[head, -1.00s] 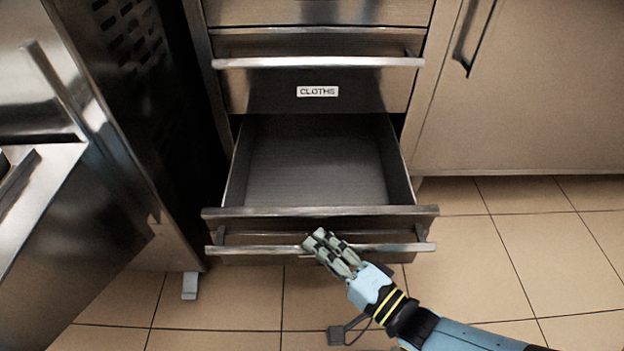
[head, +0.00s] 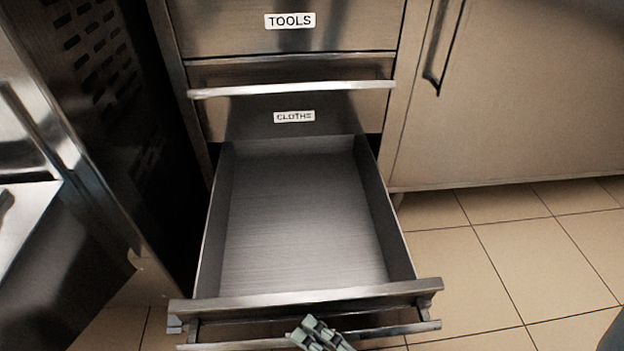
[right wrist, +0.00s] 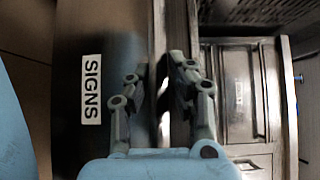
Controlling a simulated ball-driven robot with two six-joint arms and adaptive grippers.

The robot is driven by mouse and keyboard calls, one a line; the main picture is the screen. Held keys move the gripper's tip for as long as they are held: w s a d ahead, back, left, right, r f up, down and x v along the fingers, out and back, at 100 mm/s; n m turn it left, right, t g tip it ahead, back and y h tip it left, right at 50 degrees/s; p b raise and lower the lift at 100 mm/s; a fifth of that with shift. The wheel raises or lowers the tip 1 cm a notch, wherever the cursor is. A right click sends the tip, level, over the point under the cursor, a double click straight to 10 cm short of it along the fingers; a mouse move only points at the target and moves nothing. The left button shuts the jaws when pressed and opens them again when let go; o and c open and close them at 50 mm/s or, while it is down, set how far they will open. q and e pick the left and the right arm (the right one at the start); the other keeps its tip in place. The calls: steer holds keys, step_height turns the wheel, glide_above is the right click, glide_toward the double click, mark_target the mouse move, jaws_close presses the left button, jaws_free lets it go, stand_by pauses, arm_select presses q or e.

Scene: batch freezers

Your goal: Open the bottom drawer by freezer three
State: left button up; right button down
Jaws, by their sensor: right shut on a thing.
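The bottom drawer (head: 300,298) is pulled far out towards me, and its grey inside is empty. Its bar handle (head: 385,331) runs along the front near the bottom of the head view. My right gripper (head: 319,333) is at the middle of this handle, with only its fingers in view there. In the right wrist view my right gripper (right wrist: 160,75) is shut on the handle (right wrist: 158,30), next to a drawer front (right wrist: 92,40) labelled SIGNS. My left gripper is not in view.
Shut drawers labelled CLOTHS (head: 294,116) and TOOLS (head: 290,20) are above. A metal machine with a vented side panel (head: 95,60) stands close on the left. A cabinet (head: 510,100) stands on the right, with clear tiled floor (head: 500,260) before it.

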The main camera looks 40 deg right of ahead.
steer(key=c, duration=1.3)
jaws_free()
steer(key=shift+f, duration=0.15)
steer(key=shift+o, duration=0.5)
steer(key=s+d, duration=0.1)
steer(key=s, duration=0.6)
steer(key=shift+s+d, duration=0.2)
